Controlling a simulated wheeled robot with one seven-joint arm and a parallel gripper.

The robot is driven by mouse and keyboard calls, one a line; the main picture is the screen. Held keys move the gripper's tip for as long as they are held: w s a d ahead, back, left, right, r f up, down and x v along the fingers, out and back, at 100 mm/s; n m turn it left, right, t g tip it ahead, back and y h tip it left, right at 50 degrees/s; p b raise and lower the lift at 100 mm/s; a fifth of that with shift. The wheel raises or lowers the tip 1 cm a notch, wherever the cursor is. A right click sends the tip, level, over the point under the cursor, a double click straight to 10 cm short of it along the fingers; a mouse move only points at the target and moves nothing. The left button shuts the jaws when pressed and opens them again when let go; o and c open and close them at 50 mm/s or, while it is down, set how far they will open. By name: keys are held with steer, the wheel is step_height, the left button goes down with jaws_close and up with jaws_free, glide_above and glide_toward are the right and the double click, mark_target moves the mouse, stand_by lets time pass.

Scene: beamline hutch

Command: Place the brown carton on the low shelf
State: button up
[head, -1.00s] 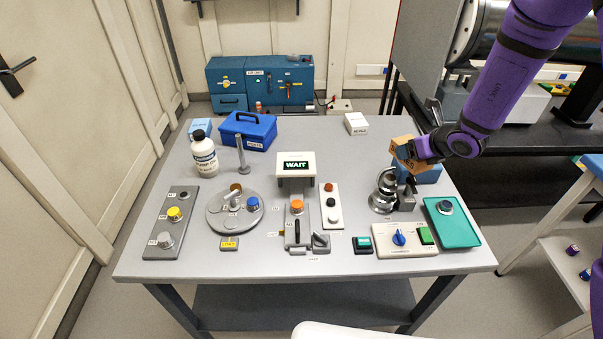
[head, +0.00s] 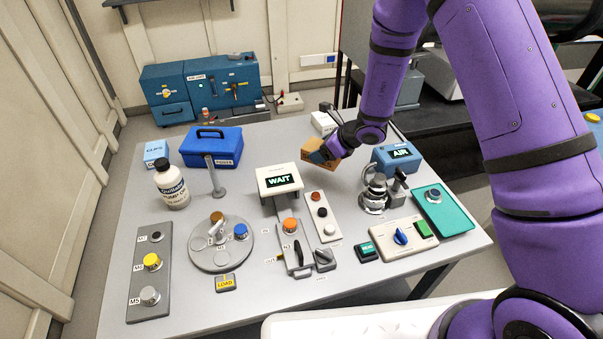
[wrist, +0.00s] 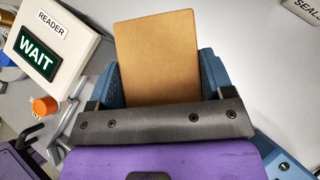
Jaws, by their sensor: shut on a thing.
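The brown carton (head: 318,151) is held by my gripper (head: 326,154) above the back right part of the grey table (head: 285,136). In the wrist view the carton (wrist: 158,55) sits between the two blue fingers of my gripper (wrist: 160,80), which are shut on its sides. In the head view it hangs behind and to the right of the WAIT reader. My wrist hides part of the carton's right side. The low shelf cannot be made out for certain; a grey surface shows under the table's front edge (head: 335,301).
The WAIT reader (head: 279,182) stands left of the carton, and the blue AIR box (head: 392,158) stands to its right. A white box (head: 323,121) is just behind it. A blue case (head: 211,147) and a white bottle (head: 172,186) stand at the back left.

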steer(key=shift+f, duration=3.8)
steer(key=shift+f, duration=0.15)
steer(key=o, duration=1.2)
steer(key=shift+s+d+r, duration=0.1)
steer(key=shift+d+r, duration=0.1)
steer(key=shift+r, duration=0.2)
steer(key=v, duration=1.1)
steer(key=shift+s+d+r, duration=0.1)
steer(key=shift+s+d, duration=0.05)
step_height(320, 180, up, 24)
steer(key=n+g+y, duration=0.2)
steer(key=n+g, duration=0.1)
steer(key=n, duration=1)
glide_above(339, 161)
steer(key=s+d, duration=0.2)
steer(key=s, duration=1.1)
steer(key=s+d+r+n+t+h, duration=0.1)
steer(key=s+d+r+n+h, duration=0.3)
steer(key=s, duration=0.6)
steer(key=s+d+r+n+t+h, duration=0.2)
steer(key=s+d+r+n+h, duration=0.3)
steer(key=s, duration=0.5)
steer(key=d+r+n, duration=0.2)
steer(key=d+r, duration=0.1)
steer(key=shift+d+r+n, duration=0.3)
steer(key=shift+d+r, duration=0.05)
steer(key=shift+r, duration=0.05)
